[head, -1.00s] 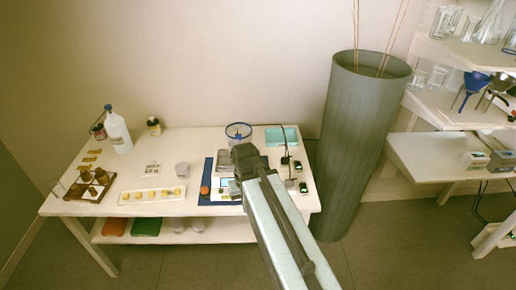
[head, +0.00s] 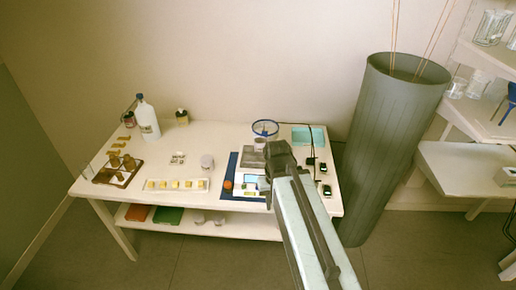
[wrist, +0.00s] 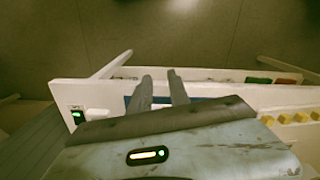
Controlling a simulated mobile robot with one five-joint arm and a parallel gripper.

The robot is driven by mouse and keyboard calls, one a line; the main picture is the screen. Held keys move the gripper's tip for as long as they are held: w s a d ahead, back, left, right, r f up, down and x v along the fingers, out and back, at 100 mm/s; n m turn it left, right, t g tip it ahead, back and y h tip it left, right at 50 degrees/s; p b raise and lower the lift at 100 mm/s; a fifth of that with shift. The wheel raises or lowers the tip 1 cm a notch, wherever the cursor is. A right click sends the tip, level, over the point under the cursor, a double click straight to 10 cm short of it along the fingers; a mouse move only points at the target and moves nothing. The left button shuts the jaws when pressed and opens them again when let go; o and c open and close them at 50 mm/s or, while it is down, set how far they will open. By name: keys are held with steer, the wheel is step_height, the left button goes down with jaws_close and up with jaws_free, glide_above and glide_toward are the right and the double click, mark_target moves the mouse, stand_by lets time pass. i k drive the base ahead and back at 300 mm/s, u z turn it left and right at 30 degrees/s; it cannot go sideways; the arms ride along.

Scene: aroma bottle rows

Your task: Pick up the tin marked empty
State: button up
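A small grey round tin (head: 207,162) stands on the white table, right of the middle of its left half. Two more small pale round containers, one at the left (head: 198,218) and one at the right (head: 220,219), sit on the lower shelf. I cannot read "empty" on any of them. My gripper (wrist: 161,88) shows two fingers apart with nothing between them in the wrist view. In the head view my gripper (head: 278,153) hangs over the right part of the table, well right of the grey tin, and hides part of the items below.
The table (head: 225,141) also bears a white bottle (head: 148,120), a small dark bottle (head: 182,117), a wooden rack (head: 118,172), a tray of yellow pieces (head: 160,185) and a blue mat (head: 230,173). A tall grey-green bin (head: 392,150) stands close to its right.

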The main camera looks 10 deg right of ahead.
mark_target(260, 141)
steer(key=z, duration=3)
steer(key=k, duration=2.1)
steer(key=u, duration=2.65)
steer(key=i, duration=1)
